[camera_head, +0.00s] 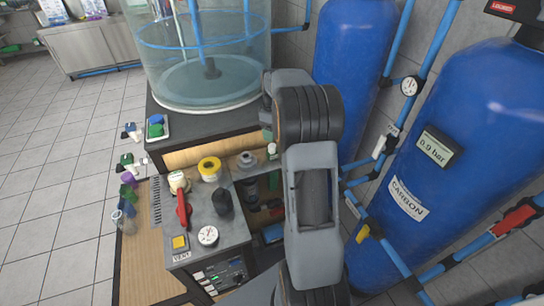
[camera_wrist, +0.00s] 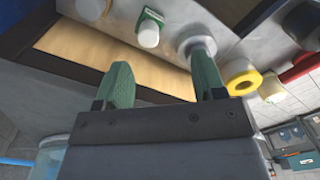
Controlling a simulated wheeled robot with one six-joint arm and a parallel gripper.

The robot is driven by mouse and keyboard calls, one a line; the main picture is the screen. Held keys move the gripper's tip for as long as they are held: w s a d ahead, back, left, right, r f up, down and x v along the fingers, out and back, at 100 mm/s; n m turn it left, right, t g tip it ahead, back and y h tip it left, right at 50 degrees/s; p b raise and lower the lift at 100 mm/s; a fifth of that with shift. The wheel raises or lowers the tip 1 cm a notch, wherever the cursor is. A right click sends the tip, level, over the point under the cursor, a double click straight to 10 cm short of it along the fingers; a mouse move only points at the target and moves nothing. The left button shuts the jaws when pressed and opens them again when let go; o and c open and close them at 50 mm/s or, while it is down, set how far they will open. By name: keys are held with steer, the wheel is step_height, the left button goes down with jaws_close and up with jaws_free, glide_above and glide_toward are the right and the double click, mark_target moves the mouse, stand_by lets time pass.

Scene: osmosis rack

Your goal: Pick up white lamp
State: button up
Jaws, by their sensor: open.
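A small white-capped piece with a green body (camera_wrist: 148,34), which looks like the white lamp, is on the grey surface in the wrist view. In the head view its white part (camera_head: 272,151) shows just left of my arm, beyond a grey round fitting. My gripper (camera_wrist: 163,78) is open, its two green fingers apart with nothing between them. The white-capped piece lies beyond the fingertips, in line with the gap. The gripper's distance above the surface is hard to tell. My arm hides most of the gripper in the head view.
The grey round fitting (camera_wrist: 197,45) lies close by the right finger. A yellow roll (camera_head: 209,168), a white jar (camera_head: 178,182), a red handle (camera_head: 182,210) and a gauge (camera_head: 208,236) crowd the panel. A clear tank (camera_head: 205,60) and blue carbon cylinders (camera_head: 440,150) flank the arm.

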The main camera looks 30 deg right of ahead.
mark_target(272, 145)
step_height(272, 145, up, 4)
steer(key=w+d+n, duration=0.2)
steer(key=w+n, duration=0.1)
steer(key=n, duration=0.3)
steer(key=shift+n, duration=0.7)
steer(key=f, duration=0.6)
steer(key=f+p, duration=0.1)
steer(key=f, duration=0.1)
steer(key=shift+s+a+f, duration=0.35)
steer(key=shift+f, duration=0.05)
steer(key=shift+a+f+p, duration=0.15)
steer(key=shift+f+p, duration=0.8)
steer(key=shift+f, duration=1.7)
steer(key=shift+c, duration=0.4)
steer(key=c, duration=0.7)
